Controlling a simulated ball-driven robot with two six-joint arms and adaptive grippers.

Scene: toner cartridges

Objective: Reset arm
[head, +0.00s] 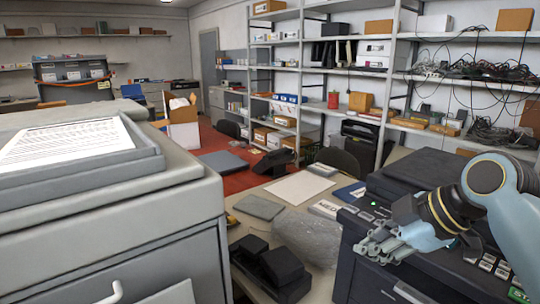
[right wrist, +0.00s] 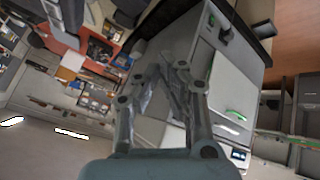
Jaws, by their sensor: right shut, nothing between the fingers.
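My right gripper (head: 378,242) is at the right of the head view, in front of and over the dark printer (head: 365,275). Its arm comes in from the right edge. Its fingers are together with nothing between them. In the right wrist view the fingers of the right gripper (right wrist: 172,72) meet near the middle of the picture, empty, with the room tilted behind them. I cannot tell from the head view whether the gripper touches the printer. My left gripper is not in view.
A large grey printer (head: 110,250) with a printed sheet (head: 65,142) on top fills the left. Between the printers, a table holds a black device (head: 270,268), a clear plastic bag (head: 310,245) and a white sheet (head: 300,188). Shelves (head: 345,68) with boxes and cables line the back.

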